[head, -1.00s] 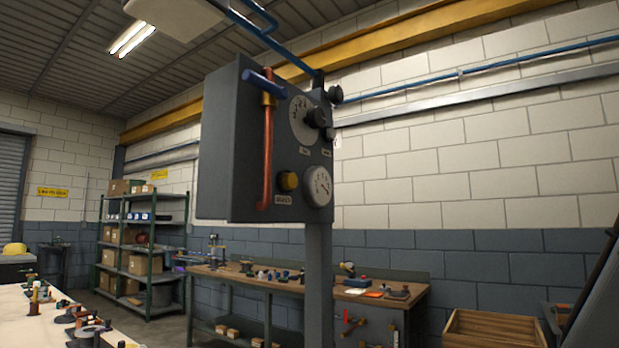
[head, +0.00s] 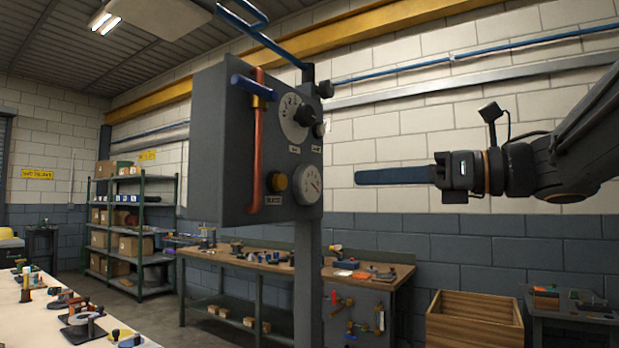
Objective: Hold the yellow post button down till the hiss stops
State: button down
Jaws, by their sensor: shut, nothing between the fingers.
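Nothing touches the button.
A numbered dial with a black knob (head: 304,115) is above the gauge. A red-orange pipe with a blue lever (head: 252,87) runs down the box front. A workbench (head: 255,259), a wooden crate (head: 474,318) and a shelf (head: 137,230) stand behind.

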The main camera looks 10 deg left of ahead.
jog(key=shift+s, duration=0.15)
jog(key=shift+a, duration=0.15)
jog(key=p, duration=0.6)
send_near(283, 183)
jog(key=x, duration=0.5)
jog(key=shift+a+r, duration=0.25)
jog(key=shift+w+a+f, duration=0.1)
jog(key=shift+w+a, duration=0.2)
jog(key=shift+a, duration=0.1)
jog(key=shift+a+f, duration=0.1)
